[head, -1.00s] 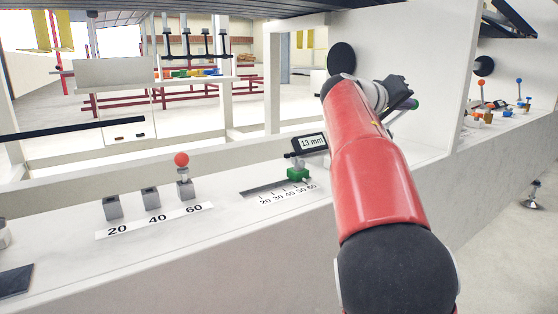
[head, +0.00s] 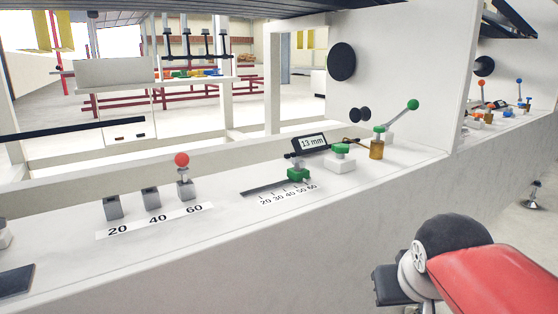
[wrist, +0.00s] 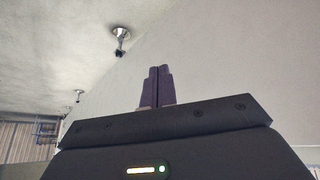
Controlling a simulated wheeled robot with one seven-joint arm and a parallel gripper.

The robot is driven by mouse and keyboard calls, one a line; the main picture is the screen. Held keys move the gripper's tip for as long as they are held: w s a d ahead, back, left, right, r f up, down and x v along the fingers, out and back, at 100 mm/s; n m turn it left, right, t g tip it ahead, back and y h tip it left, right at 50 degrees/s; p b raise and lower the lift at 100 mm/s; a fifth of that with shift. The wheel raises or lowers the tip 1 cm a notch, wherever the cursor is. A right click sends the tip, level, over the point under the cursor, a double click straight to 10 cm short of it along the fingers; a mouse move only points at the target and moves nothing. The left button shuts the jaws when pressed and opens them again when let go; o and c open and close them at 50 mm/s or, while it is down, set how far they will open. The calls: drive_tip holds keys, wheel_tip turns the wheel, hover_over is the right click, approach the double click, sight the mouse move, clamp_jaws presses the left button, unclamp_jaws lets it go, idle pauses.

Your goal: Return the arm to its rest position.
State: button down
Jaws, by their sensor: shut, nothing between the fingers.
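My gripper (wrist: 159,72) shows in the wrist view with its two dark fingers pressed together and nothing between them. Behind the fingers are the bench's pale front wall (wrist: 225,60) and the floor. In the head view my red arm is folded low at the bottom right, in front of the bench and clear of its top. The fingers are hidden there; only the dark wrist housing shows.
The white bench (head: 240,255) carries a red-knobbed lever (head: 182,160) near 60, a green slider (head: 299,174) on a scale, a display (head: 310,143) reading 13 mm, a green button (head: 341,151) and a green-knobbed lever (head: 413,105). A metal floor foot (head: 533,195) stands at right.

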drive_tip(key=s+a+f+y, duration=0.1)
drive_tip(key=s+a+f, duration=0.3)
drive_tip(key=s+f, duration=0.35)
wheel_tip(320, 180, up, 13)
drive_tip(key=p, duration=1.2)
drive_tip(key=shift+a, duration=0.2)
